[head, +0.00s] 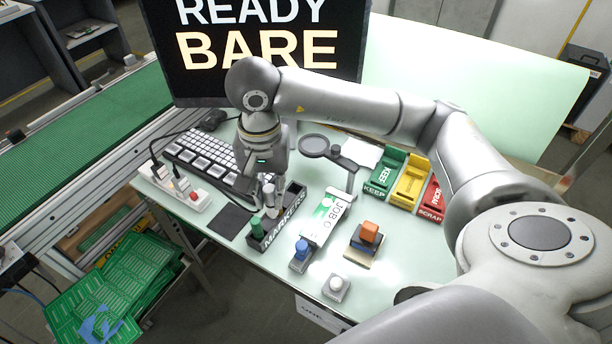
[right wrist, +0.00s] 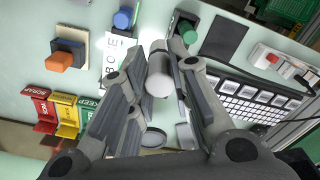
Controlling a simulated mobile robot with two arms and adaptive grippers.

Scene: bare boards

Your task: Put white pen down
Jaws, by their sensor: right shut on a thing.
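My right gripper (head: 266,190) is over the marker tray, and its fingers are shut on the white pen (right wrist: 159,78). In the right wrist view the pen is a short, pale cylinder between the two fingers. The dark tray labelled MARKERS (head: 283,229) stands on the bench below, with a green marker (head: 256,227) upright at its left end. The green marker also shows in the right wrist view (right wrist: 188,33). The head view does not show clearly whether the white pen's lower end touches the tray. My left gripper is not in view.
A keyboard (head: 202,160) lies left of the tray. A job card (head: 322,222), a blue-topped block (head: 301,250), an orange block (head: 369,231) and a white-knobbed box (head: 336,287) are to the right. Green, yellow and red bins (head: 411,182) stand further right. A monitor (head: 262,75) is behind.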

